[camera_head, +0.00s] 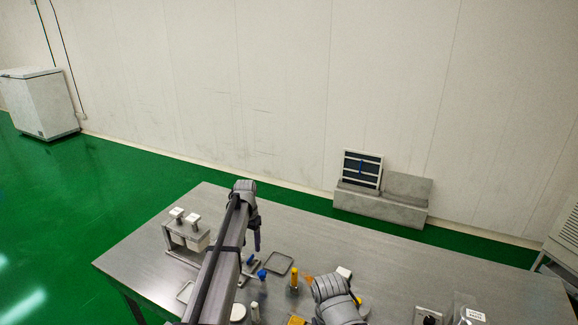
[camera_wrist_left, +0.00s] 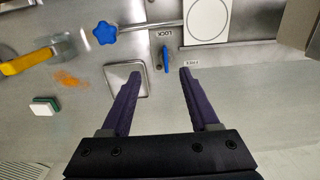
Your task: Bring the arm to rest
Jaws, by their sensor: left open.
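My left arm reaches in from the bottom of the head view and bends down over the steel table (camera_head: 140,245). My left gripper (camera_head: 257,241) points down above the table, near a small square tray. In the left wrist view its two dark purple fingers (camera_wrist_left: 160,74) stand wide apart with nothing between them. A grey part of my right arm shows at the bottom of the head view, but its gripper does not show.
Near the gripper are the square tray (camera_wrist_left: 128,88), a blue star knob (camera_wrist_left: 105,33) on a rod, a blue handle (camera_wrist_left: 166,58), a yellow-handled tool (camera_wrist_left: 28,61), an orange spill (camera_wrist_left: 66,78) and a green-white sponge (camera_wrist_left: 44,105). A metal stand (camera_head: 187,238) is at the table's left.

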